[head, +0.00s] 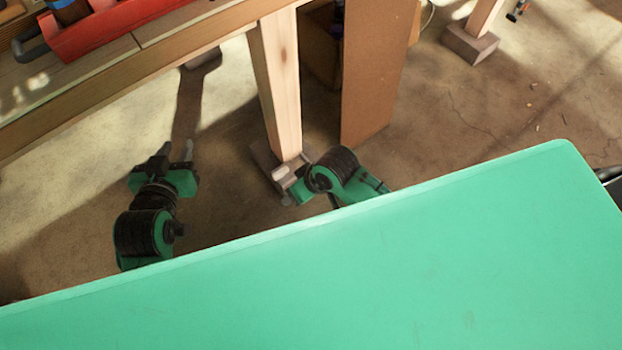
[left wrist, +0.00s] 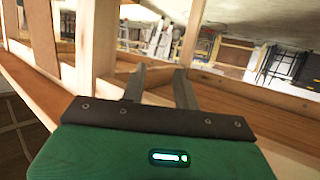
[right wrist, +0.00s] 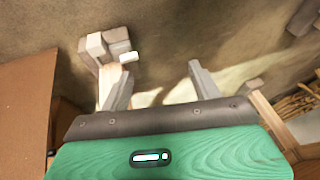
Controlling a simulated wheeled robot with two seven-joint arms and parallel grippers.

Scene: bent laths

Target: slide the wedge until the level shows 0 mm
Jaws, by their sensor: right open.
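A wooden table leg (head: 277,85) stands on a grey-brown block at the floor. The block also shows in the right wrist view (right wrist: 95,45), with a short whitish knob (right wrist: 128,57) sticking out beside it. I cannot tell which part there is the wedge. My right gripper (head: 290,173) is beside the leg's foot; its fingers (right wrist: 160,83) are apart with nothing between them. My left gripper (head: 174,152) is open and empty over the floor, left of the leg; it also shows open in the left wrist view (left wrist: 158,82). No level reading is visible.
The bench (head: 110,85) runs along the upper left, with a red tray (head: 115,28) on it. A brown board (head: 376,75) stands right of the leg. Another leg foot (head: 470,44) is at the upper right. The floor (head: 480,125) right of the board is largely clear.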

